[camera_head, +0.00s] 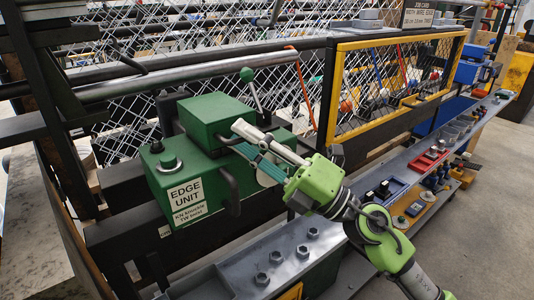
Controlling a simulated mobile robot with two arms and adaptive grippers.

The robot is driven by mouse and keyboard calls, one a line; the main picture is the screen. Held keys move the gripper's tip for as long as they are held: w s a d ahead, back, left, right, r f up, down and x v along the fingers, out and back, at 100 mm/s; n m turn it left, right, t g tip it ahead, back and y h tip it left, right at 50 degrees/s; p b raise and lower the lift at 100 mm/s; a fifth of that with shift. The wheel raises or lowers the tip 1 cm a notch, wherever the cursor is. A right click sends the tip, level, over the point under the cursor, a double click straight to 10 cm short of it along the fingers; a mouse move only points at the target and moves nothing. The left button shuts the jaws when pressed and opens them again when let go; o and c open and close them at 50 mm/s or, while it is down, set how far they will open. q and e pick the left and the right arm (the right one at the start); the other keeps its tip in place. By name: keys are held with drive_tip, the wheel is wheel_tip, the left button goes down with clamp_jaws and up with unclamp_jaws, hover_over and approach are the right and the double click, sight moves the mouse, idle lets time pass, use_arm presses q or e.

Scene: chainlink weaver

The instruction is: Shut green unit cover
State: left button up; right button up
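The green unit (158,185), labelled "EDGE UNIT", is mounted on a dark beam in front of the chain-link mesh. Its green cover (205,112) is the raised box-like part on top, at the right rear. I cannot tell how far it is open. A dark curved handle (231,188) is on the unit's right front side. My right gripper (240,138) reaches in from the lower right, with its fingertips at the cover's front right edge. Contact is unclear, and I cannot tell whether the fingers are open or shut. My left gripper is not in view.
A green-knobbed lever (247,76) rises behind the cover. A metal bar (200,73) runs above it. A yellow-framed mesh panel (395,80) stands to the right. A grey bolted plate (285,258) lies below, and a shelf with small parts (430,160) extends right. Open floor is at far right.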

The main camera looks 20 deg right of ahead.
drive_tip(key=v, duration=1.1)
drive_tip(key=shift+s+d+f, duration=0.2)
drive_tip(key=shift+s+d, duration=0.05)
